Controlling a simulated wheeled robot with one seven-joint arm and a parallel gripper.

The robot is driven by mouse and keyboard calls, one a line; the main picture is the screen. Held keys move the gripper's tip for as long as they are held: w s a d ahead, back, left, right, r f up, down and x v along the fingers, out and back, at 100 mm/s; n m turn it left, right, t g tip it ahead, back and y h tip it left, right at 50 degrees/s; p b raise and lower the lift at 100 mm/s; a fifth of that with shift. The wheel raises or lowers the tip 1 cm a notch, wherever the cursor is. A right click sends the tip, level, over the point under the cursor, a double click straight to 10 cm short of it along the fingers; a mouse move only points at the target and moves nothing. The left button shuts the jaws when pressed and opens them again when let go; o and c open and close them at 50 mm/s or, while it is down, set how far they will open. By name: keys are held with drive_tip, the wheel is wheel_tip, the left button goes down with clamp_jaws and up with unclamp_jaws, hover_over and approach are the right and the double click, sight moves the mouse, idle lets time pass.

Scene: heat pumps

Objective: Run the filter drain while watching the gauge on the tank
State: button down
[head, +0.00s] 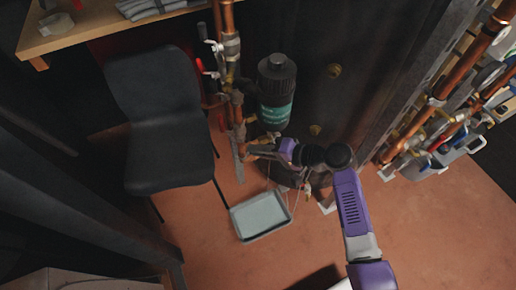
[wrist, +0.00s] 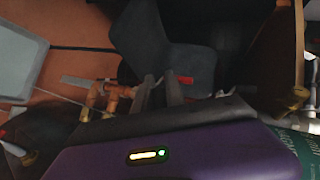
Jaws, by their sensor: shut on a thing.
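The filter (head: 276,108) is an upright cylinder with a black cap and a teal label, beside the copper pipes. Its label also shows at the lower right of the wrist view (wrist: 300,148). My gripper (head: 262,150) is just below the filter, among brass fittings. In the wrist view, its dark fingers (wrist: 160,88) are close together on a small part by the pipework, likely the filter's drain valve; the part is mostly hidden. A grey tray (head: 260,216) lies on the floor below. The dark tank (head: 345,100) stands behind; I cannot make out its gauge or any water.
Valves with red levers (head: 201,65) sit on the copper pipes. More copper pipework with gauges (head: 488,75) is at the right. Reddish floor is clear at the lower right.

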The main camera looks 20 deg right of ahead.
drive_tip(key=c, duration=1.4)
unclamp_jaws()
drive_tip(key=shift+p+v, duration=0.3)
drive_tip(key=shift+v, duration=3.6)
